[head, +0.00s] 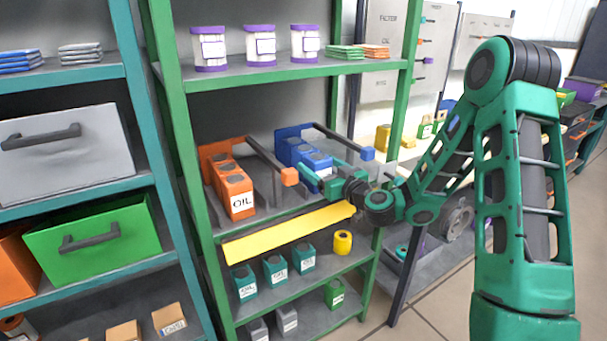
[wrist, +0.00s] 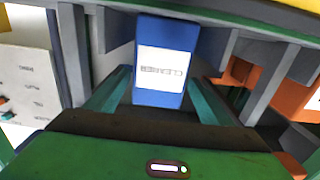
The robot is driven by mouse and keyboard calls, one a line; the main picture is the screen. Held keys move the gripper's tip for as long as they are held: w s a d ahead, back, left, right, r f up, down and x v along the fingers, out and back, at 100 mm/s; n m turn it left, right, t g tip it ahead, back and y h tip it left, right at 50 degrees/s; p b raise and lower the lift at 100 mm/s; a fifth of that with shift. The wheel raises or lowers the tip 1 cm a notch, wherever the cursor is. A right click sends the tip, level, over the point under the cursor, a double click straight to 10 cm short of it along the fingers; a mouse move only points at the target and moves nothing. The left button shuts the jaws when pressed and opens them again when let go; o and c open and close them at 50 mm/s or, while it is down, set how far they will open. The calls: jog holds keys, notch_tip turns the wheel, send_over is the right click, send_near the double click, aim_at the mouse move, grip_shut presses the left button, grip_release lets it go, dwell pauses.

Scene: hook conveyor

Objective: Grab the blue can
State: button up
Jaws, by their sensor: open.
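Several blue cans stand in a row in the blue hook lane on the middle shelf, and the front blue can (head: 318,163) is partly hidden by my gripper. In the wrist view, the front blue can (wrist: 149,92) shows its white label, upside down in the picture. My gripper (head: 322,176) is at the front of the blue row. In the wrist view, its two green fingers (wrist: 160,84) are spread, one on each side of the can. Whether they touch it I cannot tell.
Orange oil cans (head: 237,190) stand in the lane to the left, with an orange-tipped rail (head: 289,177) between. A blue-tipped rail (head: 367,153) is at the right. A yellow shelf strip (head: 285,232) runs below. Teal cans (head: 275,268) stand on the shelf underneath.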

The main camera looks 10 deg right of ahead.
jog(key=shift+w+d, duration=0.15)
jog(key=shift+w, duration=0.65)
jog(key=shift+a, duration=0.2)
jog(key=shift+a, duration=0.1)
jog(key=c, duration=1.4)
jog(key=shift+c, duration=0.4)
jog(key=shift+r, duration=0.15)
